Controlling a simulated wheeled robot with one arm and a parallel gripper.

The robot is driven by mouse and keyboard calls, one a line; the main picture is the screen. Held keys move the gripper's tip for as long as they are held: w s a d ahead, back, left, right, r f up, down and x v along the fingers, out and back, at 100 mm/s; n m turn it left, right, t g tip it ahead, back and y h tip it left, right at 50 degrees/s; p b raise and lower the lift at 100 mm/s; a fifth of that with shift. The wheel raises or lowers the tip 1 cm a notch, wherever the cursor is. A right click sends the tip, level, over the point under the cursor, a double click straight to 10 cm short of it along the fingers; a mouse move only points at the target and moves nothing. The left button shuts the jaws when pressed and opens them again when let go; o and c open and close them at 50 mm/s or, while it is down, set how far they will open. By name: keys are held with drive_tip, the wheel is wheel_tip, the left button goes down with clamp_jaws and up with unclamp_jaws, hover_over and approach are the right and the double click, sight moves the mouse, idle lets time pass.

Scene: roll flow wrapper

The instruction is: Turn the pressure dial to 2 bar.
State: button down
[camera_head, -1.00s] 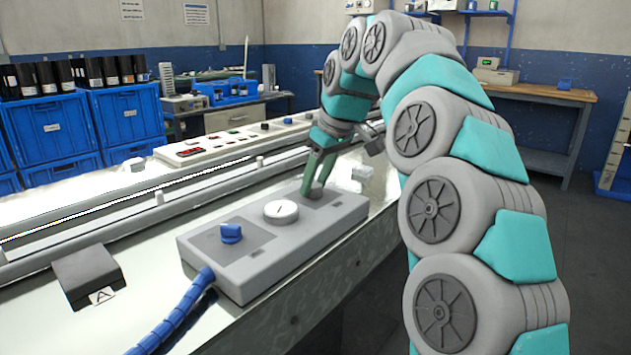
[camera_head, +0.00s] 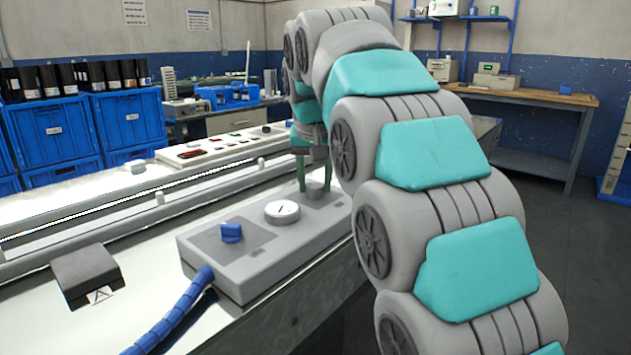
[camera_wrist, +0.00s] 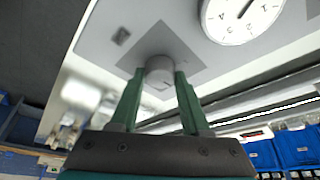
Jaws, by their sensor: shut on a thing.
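A grey control box (camera_head: 250,276) lies on the metal bench top, with a round white gauge (camera_head: 283,211) in its middle. The gauge also shows in the wrist view (camera_wrist: 240,17), cut off by the top edge; its dark needle shows but its reading is too small to tell. My gripper (camera_head: 315,191) points down at the box's far right end. In the wrist view its two green fingers (camera_wrist: 160,82) are shut on a round grey knob (camera_wrist: 160,68), set on a darker square plate. In the head view the fingers mostly hide the knob.
A blue knob (camera_head: 231,232) stands on the box's left end, where a blue hose (camera_head: 172,314) leaves it. A black block (camera_head: 87,273) lies further left. A long machine with a button panel (camera_head: 213,149) runs behind the box.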

drive_tip(key=shift+m+h, duration=0.4)
drive_tip(key=shift+m, duration=0.4)
drive_tip(key=shift+c, duration=1.9)
unclamp_jaws()
